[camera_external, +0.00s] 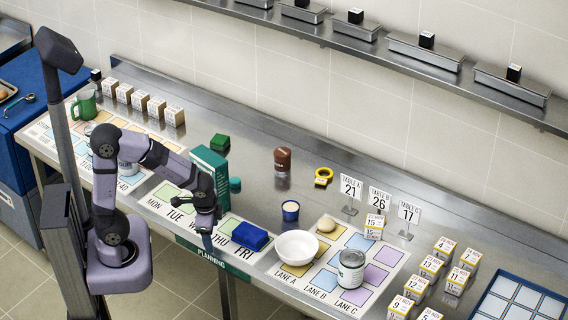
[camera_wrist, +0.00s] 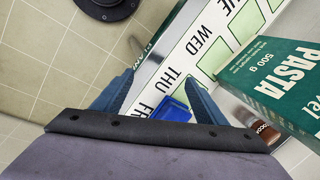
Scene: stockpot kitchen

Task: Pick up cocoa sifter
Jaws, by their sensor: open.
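The cocoa sifter (camera_external: 282,161) is a brown cylinder standing upright on the steel counter, right of the green pasta box, in the external view. In the wrist view only a small part of a brown container with cocoa lettering (camera_wrist: 267,132) shows at the lower right, partly cut off by the pasta box and my gripper. My gripper (camera_external: 207,240) is open and empty, with its blue fingers (camera_wrist: 160,78) apart. It hangs over the front of the planning board, left of and nearer the front edge than the sifter.
The tall pasta box (camera_external: 209,170) stands close behind my gripper; it also fills the right of the wrist view (camera_wrist: 275,85). Counter behind the sifter is clear.

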